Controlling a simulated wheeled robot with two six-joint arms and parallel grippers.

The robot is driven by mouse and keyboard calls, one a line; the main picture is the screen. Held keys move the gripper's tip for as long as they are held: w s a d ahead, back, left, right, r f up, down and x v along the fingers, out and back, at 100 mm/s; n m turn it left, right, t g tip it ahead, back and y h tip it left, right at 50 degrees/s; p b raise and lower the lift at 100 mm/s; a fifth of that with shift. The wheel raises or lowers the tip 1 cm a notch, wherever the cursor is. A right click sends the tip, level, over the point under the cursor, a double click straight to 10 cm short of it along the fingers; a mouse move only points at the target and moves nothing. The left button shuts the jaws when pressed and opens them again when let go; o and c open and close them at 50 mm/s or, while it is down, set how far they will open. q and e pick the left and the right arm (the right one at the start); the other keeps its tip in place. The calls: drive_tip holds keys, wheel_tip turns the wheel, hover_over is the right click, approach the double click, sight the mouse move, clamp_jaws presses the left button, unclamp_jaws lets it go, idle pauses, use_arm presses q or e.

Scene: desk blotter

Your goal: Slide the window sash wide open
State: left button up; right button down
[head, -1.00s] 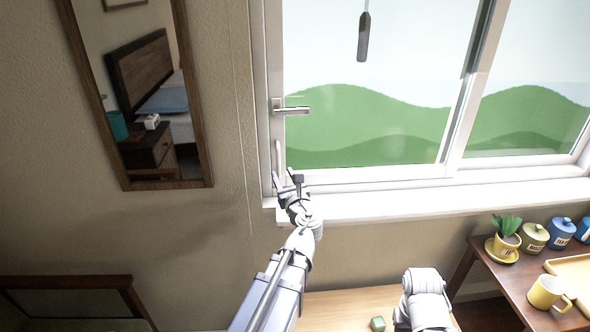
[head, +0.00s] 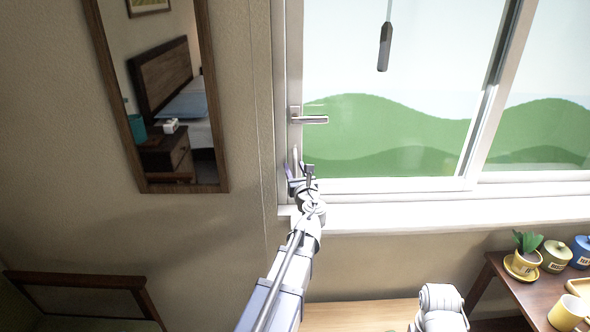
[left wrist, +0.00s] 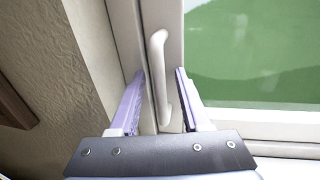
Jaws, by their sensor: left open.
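The window sash (head: 471,140) is a white frame around a pane with green hills behind it. A white upright pull handle (left wrist: 158,75) stands on its left stile in the left wrist view. In the head view this handle (head: 295,160) is partly hidden by my gripper. A silver lever handle (head: 310,119) sits above it. My left gripper (head: 301,178) is at the sash's lower left corner. In the left wrist view it is open (left wrist: 160,90), with one finger on each side of the pull handle's lower part. I cannot tell whether either finger touches it. My right gripper is not in view.
A white sill (head: 420,214) runs below the window. A dark pull (head: 385,47) hangs in front of the pane. A mirror (head: 170,95) is on the wall at left. A dark table at right holds a potted plant (head: 525,257), jars and a yellow mug (head: 568,312).

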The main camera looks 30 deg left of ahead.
use_arm(q)
clamp_jaws()
idle(0.3)
idle(1.1)
